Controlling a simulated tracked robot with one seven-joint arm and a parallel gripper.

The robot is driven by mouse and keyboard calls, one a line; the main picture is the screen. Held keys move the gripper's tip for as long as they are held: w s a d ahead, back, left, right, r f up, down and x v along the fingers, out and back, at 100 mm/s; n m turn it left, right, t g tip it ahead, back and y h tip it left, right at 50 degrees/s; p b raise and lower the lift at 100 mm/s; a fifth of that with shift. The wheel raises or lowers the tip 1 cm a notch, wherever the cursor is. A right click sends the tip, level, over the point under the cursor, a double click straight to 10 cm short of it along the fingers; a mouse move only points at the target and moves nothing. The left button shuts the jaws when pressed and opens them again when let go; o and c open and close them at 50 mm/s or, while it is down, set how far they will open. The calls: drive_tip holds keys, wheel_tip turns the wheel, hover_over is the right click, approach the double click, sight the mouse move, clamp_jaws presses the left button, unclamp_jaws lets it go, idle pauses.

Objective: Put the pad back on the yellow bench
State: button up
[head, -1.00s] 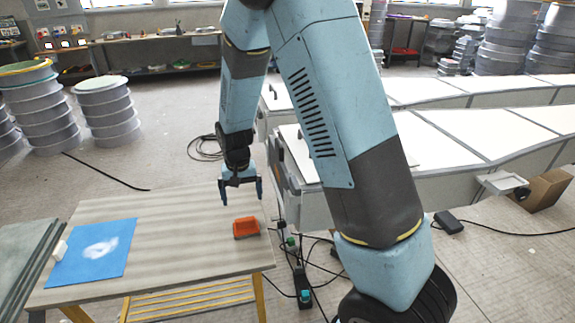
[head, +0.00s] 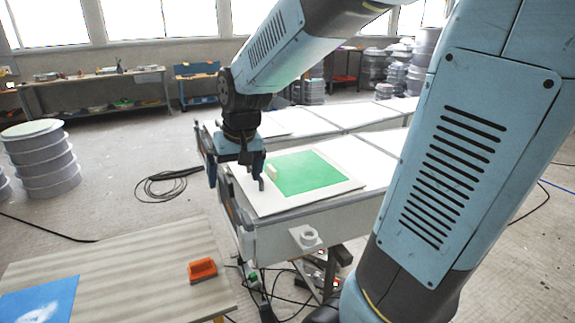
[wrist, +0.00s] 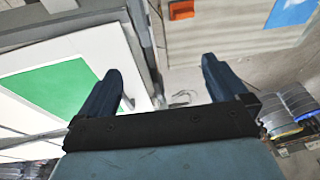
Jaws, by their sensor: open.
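An orange-red pad-like block (head: 202,269) lies on the wood-topped bench (head: 130,262) near its right edge. It also shows at the top of the wrist view (wrist: 181,9). A bit of yellow leg shows under the bench. My gripper (head: 237,181) is open, with nothing seen between its fingers. It hangs by the left edge of the white mould table, right of and beyond the bench. In the wrist view my gripper (wrist: 160,68) points down with its fingers spread.
A green sheet (head: 308,172) lies on a white board on the mould table. A blue sheet (head: 40,302) lies on the bench's left part. Cables (head: 168,186) lie on the floor. Stacked grey drums (head: 42,165) stand at left. The bench's middle is bare.

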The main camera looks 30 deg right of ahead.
drive_tip(key=s+d+r+t, duration=0.1)
drive_tip(key=s+d+r, duration=0.2)
drive_tip(key=s, duration=0.4)
drive_tip(key=s+d+r+t+h, duration=0.1)
drive_tip(key=s+d+r, duration=0.2)
drive_tip(key=s, duration=0.4)
drive_tip(key=shift+s+r+t, duration=0.25)
drive_tip(key=shift+r+t, duration=0.05)
drive_tip(key=shift+r, duration=0.35)
drive_tip(key=shift+a, duration=0.1)
